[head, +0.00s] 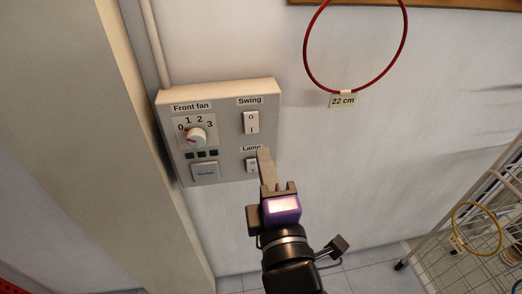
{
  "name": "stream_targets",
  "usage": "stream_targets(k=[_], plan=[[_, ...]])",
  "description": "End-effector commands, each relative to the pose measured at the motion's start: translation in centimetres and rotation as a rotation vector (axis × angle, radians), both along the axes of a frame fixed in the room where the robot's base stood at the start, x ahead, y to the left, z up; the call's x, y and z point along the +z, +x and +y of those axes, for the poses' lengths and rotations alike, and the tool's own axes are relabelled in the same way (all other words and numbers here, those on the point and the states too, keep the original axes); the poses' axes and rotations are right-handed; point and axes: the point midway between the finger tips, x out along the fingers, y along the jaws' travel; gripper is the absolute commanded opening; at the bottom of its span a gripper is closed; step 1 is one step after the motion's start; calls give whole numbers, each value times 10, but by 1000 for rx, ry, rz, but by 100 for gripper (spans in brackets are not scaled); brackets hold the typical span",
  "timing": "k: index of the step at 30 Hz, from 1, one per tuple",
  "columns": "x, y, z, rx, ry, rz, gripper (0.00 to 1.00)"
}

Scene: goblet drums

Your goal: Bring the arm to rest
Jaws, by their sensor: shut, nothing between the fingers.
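My gripper (264,154) is shut and empty, with its fingertips just in front of the lower right part of a wall control panel (222,158). The fingertips lie beside the lamp switch (251,164) and partly cover it and its label. I cannot tell whether they touch it. The panel also has a swing switch (251,122) at the upper right and a front fan dial (197,138) numbered 0 to 3. A grey button (204,171) is below the dial.
A wall pillar (125,140) stands close on the left of the panel. A red hoop (308,52) with a "22 cm" tag hangs on the wall at upper right. A wire rack (470,225) with a yellow hoop (455,218) stands at lower right. The wall between is clear.

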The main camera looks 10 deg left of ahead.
Motion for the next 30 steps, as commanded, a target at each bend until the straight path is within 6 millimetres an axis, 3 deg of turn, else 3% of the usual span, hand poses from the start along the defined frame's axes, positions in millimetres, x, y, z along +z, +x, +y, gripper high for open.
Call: stream_targets(k=[6,23,30], plan=[[1,-15,-4,1,1,1,0],[2,-16,-4,1,8,2,0],[25,-22,4,72,235,-18,0]])
